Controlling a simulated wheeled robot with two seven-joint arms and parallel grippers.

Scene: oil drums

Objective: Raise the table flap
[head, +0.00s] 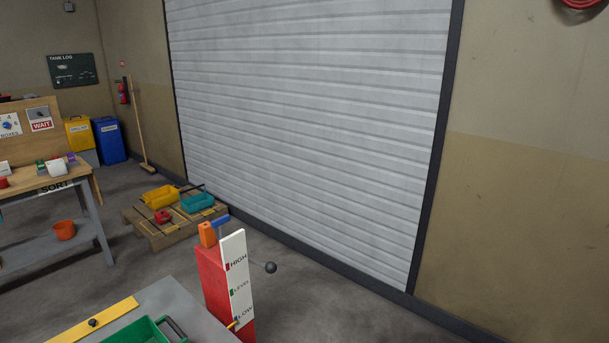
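A wooden-topped workbench (20,190) with a SORT label stands at the left. A narrow wooden panel (97,188) hangs down at its right end, and it may be the table flap. It is seen almost edge-on. A grey table top (165,297) shows at the bottom, and I cannot tell whether it has a flap. Neither of my grippers is in view.
A red post (212,280) with a HIGH/LEVEL/LOW board (235,270) and a black-knobbed lever stands beside the grey table. A green tray (140,332) lies on that table. A pallet (170,234) with bins lies behind. Floor between workbench and grey table looks clear.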

